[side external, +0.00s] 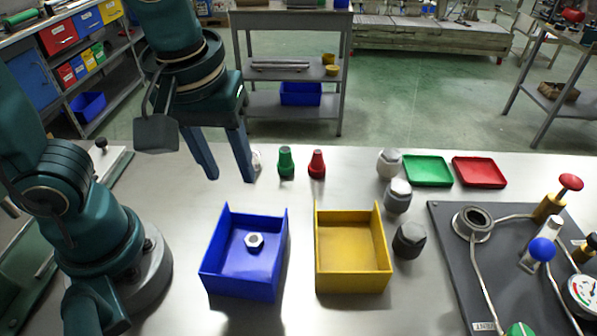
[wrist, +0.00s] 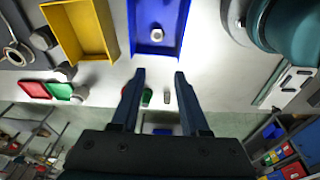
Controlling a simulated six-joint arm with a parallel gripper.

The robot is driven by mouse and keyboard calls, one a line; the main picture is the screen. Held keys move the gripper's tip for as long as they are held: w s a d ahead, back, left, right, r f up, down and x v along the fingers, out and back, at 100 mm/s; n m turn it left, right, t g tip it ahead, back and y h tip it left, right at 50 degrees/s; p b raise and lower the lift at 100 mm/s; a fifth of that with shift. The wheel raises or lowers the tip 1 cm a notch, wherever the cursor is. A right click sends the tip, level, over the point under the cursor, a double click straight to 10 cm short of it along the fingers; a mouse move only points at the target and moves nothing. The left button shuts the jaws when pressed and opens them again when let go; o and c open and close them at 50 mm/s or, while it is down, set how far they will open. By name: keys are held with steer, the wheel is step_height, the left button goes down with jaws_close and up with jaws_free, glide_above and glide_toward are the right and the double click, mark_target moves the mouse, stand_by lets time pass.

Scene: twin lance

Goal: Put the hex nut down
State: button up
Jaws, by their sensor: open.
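The hex nut (side external: 254,241), silver with a dark hole, lies on the floor of the blue bin (side external: 281,250). In the wrist view the nut (wrist: 156,34) also sits inside the blue bin (wrist: 183,28), where its details are blurred. My gripper (side external: 230,176) is open and empty, above the table behind the blue bin and clear of the nut. In the wrist view my gripper's two fingers (wrist: 159,76) are spread apart with nothing held between them.
A yellow bin (side external: 345,286) stands right of the blue one. Green (side external: 286,162) and red (side external: 317,164) small parts stand just right of my gripper. Several grey capped pieces (side external: 398,195), a green tray (side external: 427,170) and a red tray (side external: 479,171) are farther right, beside a valve panel (side external: 450,262).

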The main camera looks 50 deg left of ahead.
steer(key=a+m+t, duration=0.1)
steer(key=m, duration=0.1)
steer(key=a+m+t, duration=0.1)
steer(key=a+m, duration=0.1)
steer(key=m, duration=0.1)
steer(key=s+a+m+t+h, duration=0.1)
steer(key=m, duration=0.2)
steer(key=shift+s+a+r+t, duration=0.1)
steer(key=shift+a+r+t, duration=0.1)
steer(key=shift+r+t, duration=0.1)
